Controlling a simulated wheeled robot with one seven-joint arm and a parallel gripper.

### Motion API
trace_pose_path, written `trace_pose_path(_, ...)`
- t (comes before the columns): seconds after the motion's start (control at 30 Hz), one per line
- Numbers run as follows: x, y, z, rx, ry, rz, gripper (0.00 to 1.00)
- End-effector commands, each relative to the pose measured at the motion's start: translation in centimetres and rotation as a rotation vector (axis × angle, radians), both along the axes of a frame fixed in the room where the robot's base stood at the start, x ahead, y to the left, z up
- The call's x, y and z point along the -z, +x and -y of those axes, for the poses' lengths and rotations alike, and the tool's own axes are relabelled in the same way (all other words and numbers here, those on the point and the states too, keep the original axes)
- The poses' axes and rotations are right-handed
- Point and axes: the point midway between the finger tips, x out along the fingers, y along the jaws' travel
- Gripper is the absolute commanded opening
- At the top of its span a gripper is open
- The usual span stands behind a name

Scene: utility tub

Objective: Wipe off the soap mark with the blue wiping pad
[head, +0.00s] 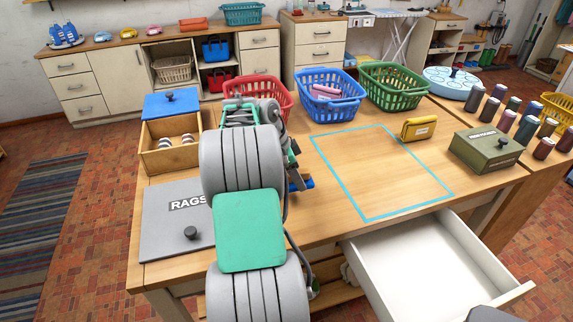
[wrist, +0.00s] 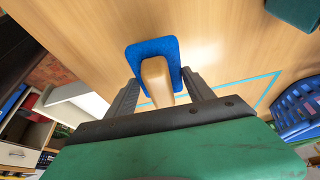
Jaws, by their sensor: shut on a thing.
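The blue wiping pad (wrist: 152,48) has a pale wooden handle (wrist: 156,78) that sits between the two dark fingers of my gripper (wrist: 160,90). My gripper is shut on that handle. In the wrist view the pad is over the bare wooden table top; I cannot tell whether it touches. In the head view a blue edge of the pad (head: 308,183) shows just right of my arm, left of the light-blue outlined rectangle (head: 372,217). I can make out no soap mark in either view; my arm hides part of the table.
A grey lid marked RAGS (head: 165,228) and an open wooden box (head: 170,145) are at the left. Red (head: 258,90), blue (head: 330,96) and green (head: 394,87) baskets line the back. A yellow pouch (head: 419,127) and green box (head: 486,147) stand right. A white drawer (head: 430,270) juts out in front.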

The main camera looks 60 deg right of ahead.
Motion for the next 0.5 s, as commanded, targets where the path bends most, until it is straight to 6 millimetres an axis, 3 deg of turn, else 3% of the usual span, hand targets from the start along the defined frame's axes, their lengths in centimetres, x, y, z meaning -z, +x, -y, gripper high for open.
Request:
trace_pose_path(0.23, -2.6, 0.5, -0.2, -0.010, -0.001, 0.001, 0.23)
trace_pose_path(0.5, -3.2, 0.6, -0.4, -0.014, 0.000, 0.001, 0.23)
